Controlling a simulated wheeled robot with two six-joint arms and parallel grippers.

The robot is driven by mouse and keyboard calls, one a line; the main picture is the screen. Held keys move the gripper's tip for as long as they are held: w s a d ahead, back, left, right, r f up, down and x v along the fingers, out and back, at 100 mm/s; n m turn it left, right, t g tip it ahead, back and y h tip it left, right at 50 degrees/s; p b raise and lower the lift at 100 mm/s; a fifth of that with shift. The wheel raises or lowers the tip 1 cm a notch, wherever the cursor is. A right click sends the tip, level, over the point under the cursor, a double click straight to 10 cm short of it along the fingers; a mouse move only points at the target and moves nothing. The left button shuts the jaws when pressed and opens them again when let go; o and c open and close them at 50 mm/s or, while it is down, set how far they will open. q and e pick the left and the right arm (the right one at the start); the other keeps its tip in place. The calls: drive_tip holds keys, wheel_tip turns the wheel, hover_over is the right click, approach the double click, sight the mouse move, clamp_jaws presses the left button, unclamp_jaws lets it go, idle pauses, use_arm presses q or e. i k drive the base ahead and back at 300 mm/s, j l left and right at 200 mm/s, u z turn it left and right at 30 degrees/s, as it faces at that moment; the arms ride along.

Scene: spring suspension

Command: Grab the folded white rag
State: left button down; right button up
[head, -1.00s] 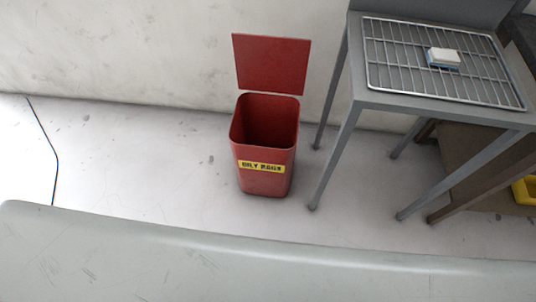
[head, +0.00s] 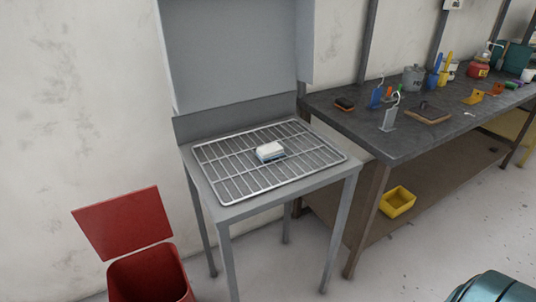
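A small white folded block with a blue underside, which looks like the folded white rag (head: 270,150), lies on the wire rack (head: 218,178) of a grey metal stand. It sits near the middle of the rack, and nothing touches it. Neither of my grippers shows in the head view.
A red bin (head: 150,280) with its lid up stands on the floor at lower left. A dark workbench (head: 420,150) with tools and cans runs along the wall at right, with a yellow bin (head: 397,202) on its lower shelf. A teal rounded object (head: 495,288) is at lower right.

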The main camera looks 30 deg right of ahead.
sight(272, 150)
drive_tip(key=k+l+u, duration=0.1)
drive_tip(key=l+u, duration=0.15)
drive_tip(key=l, duration=1.25)
